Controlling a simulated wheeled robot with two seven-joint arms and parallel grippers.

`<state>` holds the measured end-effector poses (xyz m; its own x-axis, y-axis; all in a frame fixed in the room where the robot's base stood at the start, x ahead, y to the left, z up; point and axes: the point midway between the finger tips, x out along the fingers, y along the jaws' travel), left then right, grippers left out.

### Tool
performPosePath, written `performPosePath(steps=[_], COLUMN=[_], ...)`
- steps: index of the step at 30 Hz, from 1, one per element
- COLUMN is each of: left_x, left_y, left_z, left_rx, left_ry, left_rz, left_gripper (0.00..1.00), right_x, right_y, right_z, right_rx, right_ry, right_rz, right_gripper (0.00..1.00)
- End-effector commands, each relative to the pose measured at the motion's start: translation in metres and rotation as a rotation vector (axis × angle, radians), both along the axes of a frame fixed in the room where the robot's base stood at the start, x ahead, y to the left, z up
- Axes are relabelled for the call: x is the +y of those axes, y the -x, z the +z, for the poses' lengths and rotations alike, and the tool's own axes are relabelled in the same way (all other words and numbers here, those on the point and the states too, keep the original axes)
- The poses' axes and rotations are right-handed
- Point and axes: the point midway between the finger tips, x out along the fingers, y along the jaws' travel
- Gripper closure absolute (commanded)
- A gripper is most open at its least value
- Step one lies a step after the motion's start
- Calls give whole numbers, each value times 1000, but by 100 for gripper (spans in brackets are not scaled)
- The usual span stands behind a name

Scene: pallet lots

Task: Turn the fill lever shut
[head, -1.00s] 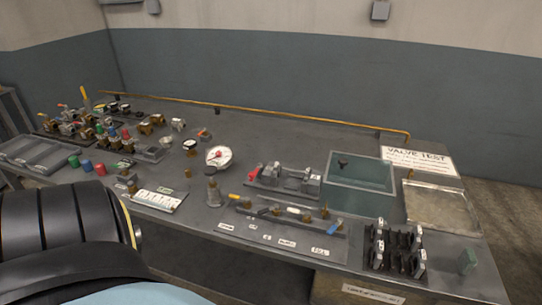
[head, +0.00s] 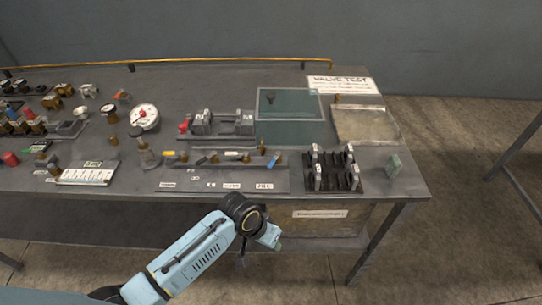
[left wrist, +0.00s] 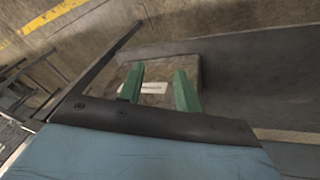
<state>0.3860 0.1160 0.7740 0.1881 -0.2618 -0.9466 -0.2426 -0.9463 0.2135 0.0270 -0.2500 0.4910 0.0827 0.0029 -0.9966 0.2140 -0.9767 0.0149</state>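A valve manifold (head: 215,159) lies along the front of the grey bench in the head view. It carries several small levers, among them a blue lever (head: 273,161) at its right end and a yellow one (head: 169,153) at its left. Small labels lie in front; their print is too small to read surely, so I cannot tell which lever is the fill lever. My left gripper (head: 277,244) is in front of the bench edge, below the bench top, apart from the manifold. In the left wrist view its green fingers (left wrist: 158,88) stand apart with nothing between them. My right gripper is not in view.
A clear tank (head: 290,132) and a shallow tray (head: 364,126) stand behind right. A black rack (head: 334,171) and a green block (head: 394,164) are near the right front edge. A gauge (head: 144,116) stands left. A labelled box (head: 345,222) is under the bench.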

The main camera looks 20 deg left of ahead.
Motion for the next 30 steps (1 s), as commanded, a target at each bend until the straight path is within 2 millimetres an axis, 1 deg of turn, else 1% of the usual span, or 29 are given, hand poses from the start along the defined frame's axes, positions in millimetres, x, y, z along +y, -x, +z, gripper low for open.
performPosePath(steps=[1, 2, 3, 6, 9, 11, 14, 17, 20, 21, 24, 27, 30], left_x=[-10, -15, -21, -33, -38, -39, -38, -32, -19, -12, 5, 19, 30], left_y=[-8, -10, -12, -16, -22, -28, -44, -65, -91, -102, -124, -141, -150], left_z=[30, 45, 66, 109, 134, 145, 161, 177, 200, 211, 238, 262, 280], left_rx=[-12, -13, -12, -3, 18, 33, 57, 87, 120, 134, 162, 180, 194], left_ry=[11, 15, 17, 10, -12, -28, -61, -102, -152, -172, -213, -240, -254], left_rz=[-35, -53, -82, -150, -192, -205, -215, -201, -161, -138, -73, -14, 32], left_gripper=[66, 66, 66, 66, 66, 66, 66, 66, 66, 66, 66, 66, 66], right_x=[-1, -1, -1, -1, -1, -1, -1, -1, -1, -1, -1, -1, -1], right_y=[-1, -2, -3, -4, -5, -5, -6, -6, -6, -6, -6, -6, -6], right_z=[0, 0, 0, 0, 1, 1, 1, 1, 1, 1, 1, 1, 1], right_rx=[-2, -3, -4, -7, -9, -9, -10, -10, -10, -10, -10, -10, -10], right_ry=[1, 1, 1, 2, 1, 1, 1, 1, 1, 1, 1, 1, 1], right_rz=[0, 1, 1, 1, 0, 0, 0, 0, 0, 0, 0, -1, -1], right_gripper=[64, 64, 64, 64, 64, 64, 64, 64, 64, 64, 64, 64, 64])
